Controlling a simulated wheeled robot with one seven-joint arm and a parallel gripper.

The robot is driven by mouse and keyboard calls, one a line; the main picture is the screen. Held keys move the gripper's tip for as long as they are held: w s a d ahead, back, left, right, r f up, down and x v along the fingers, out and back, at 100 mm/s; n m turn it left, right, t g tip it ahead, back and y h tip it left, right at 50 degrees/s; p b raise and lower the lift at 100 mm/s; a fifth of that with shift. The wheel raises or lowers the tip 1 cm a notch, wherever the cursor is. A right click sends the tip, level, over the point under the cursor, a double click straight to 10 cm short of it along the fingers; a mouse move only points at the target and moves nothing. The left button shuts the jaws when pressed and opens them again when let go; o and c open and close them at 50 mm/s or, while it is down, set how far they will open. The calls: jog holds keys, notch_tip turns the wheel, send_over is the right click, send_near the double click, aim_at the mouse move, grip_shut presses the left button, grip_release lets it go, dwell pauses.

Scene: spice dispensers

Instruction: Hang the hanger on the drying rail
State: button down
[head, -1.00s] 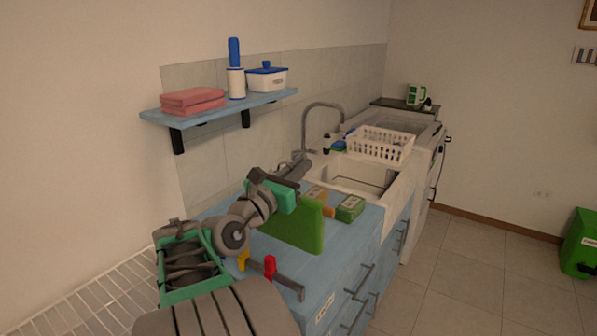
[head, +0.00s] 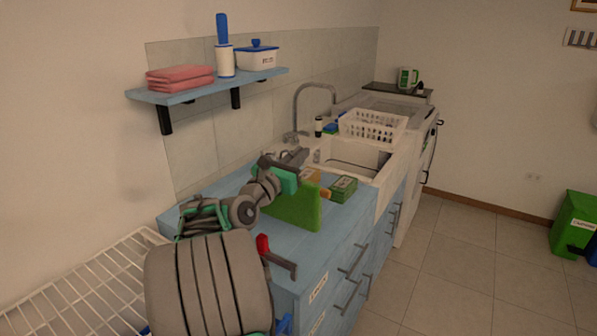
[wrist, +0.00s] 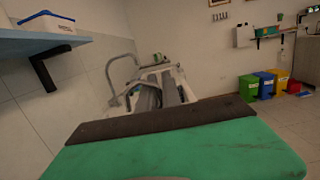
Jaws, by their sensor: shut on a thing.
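My gripper (head: 285,176), teal with dark edges, is over the blue counter in the head view. A flat bright green panel (head: 295,208) hangs just below it, and my gripper appears shut on its upper edge. I see no clear hanger shape; whether the panel is the hanger or on it I cannot tell. In the wrist view, teal and dark grey gripper parts (wrist: 175,150) fill the foreground and hide the held thing. The white wire rack (head: 85,285) at the lower left may be the drying rail. My arm hides part of it.
The blue counter (head: 335,250) has a red and grey fitting (head: 278,257) at its near end. Green sponge pack (head: 343,188), sink (head: 350,170) and white basket (head: 372,126) lie beyond. A blue wall shelf (head: 205,88) is above.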

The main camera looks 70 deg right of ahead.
jog(key=f, duration=0.2)
jog(key=d+f, duration=0.1)
jog(key=f, duration=0.1)
jog(key=shift+w+f+b, duration=0.15)
jog(key=shift+w+b, duration=0.05)
jog(key=shift+b, duration=0.1)
jog(key=c, duration=1.5)
grip_release()
jog(key=shift+f, duration=0.1)
jog(key=shift+c, duration=0.2)
jog(key=v, duration=1.2)
jog(key=shift+b, duration=0.35)
